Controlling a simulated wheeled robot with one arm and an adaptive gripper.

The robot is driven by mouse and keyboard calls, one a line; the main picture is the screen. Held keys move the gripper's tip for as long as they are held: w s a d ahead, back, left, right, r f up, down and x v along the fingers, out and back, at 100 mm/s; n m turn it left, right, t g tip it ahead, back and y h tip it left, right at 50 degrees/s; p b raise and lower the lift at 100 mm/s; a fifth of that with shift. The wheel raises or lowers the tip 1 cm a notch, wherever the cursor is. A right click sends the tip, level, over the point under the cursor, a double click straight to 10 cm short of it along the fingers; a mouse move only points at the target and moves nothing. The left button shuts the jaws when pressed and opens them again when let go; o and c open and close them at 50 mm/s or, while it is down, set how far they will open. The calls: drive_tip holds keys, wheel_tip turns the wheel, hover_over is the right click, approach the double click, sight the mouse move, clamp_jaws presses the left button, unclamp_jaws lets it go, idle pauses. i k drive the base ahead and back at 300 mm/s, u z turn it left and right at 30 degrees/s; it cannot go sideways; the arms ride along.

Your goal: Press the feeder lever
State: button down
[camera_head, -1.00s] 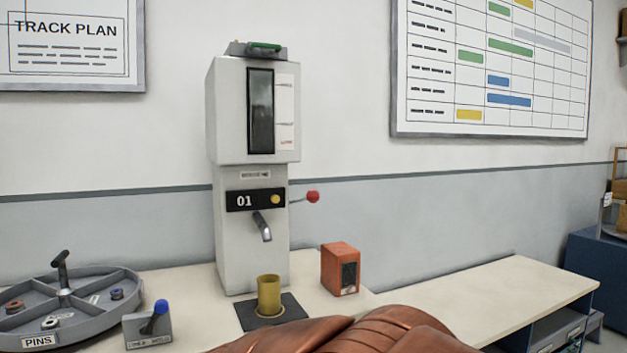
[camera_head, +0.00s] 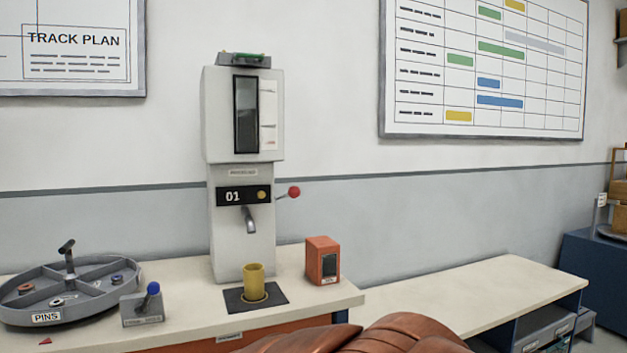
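The feeder (camera_head: 241,170) is a tall white machine marked 01, with a dark window and a spout. A lever with a red ball knob (camera_head: 294,192) sticks out from its right side, tilted slightly up. A second lever with a blue knob (camera_head: 153,288) stands on a small grey base (camera_head: 142,312) on the counter; the label on its base is too small to read. A brass cup (camera_head: 254,281) stands on a dark pad under the spout. My gripper is not in view; a copper-coloured shape at the bottom edge looks like part of my own arm.
A grey round tray (camera_head: 70,290) labelled PINS, with compartments, stands at the left. An orange box (camera_head: 322,260) stands right of the feeder. A lower pale bench (camera_head: 470,290) at the right is clear on top.

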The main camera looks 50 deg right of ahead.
sight(294, 191)
drive_tip(key=k, duration=0.95)
drive_tip(key=u, duration=0.7)
drive_tip(key=i, duration=1.15)
drive_tip(key=z, duration=0.55)
drive_tip(key=i, duration=0.85)
drive_tip(key=z, duration=0.9)
